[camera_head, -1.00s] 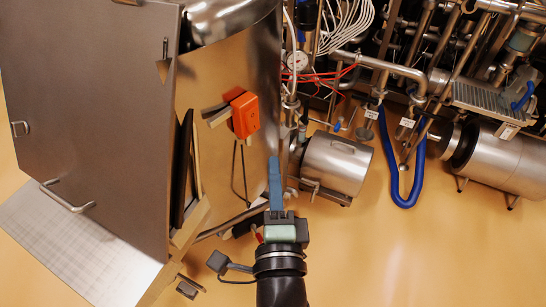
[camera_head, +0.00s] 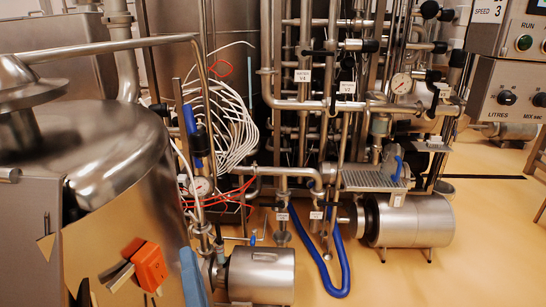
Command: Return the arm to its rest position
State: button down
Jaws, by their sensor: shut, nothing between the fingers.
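A steel motor cylinder (camera_head: 262,275) stands right of my fingers. A blue hose (camera_head: 345,270) loops down to the floor. Pipework with a second motor (camera_head: 410,220) fills the middle. A control panel (camera_head: 510,90) is at upper right. Open floor (camera_head: 480,260) lies at lower right.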

jog(key=d+r+n+t+h+p, duration=0.1)
jog(key=d+r+n+t+p, duration=0.15)
jog(key=r, duration=0.85)
jog(key=d+r+n+t+h+p, duration=0.1)
jog(key=d+r+n+t, duration=0.2)
jog(key=r, duration=0.8)
jog(key=s+d+r+n+t+h+p, duration=0.1)
jog(key=s+d+r+n+h, duration=0.1)
jog(key=r, duration=0.6)
jog(key=s+d+r+n+t+h+p, duration=0.1)
jog(key=s+d+r+n+t+h, duration=0.1)
jog(key=r, duration=0.7)
jog(key=shift+s+d+r+h, duration=0.3)
jog(key=shift+s+d+h, duration=0.5)
jog(key=shift+d+h, duration=0.3)
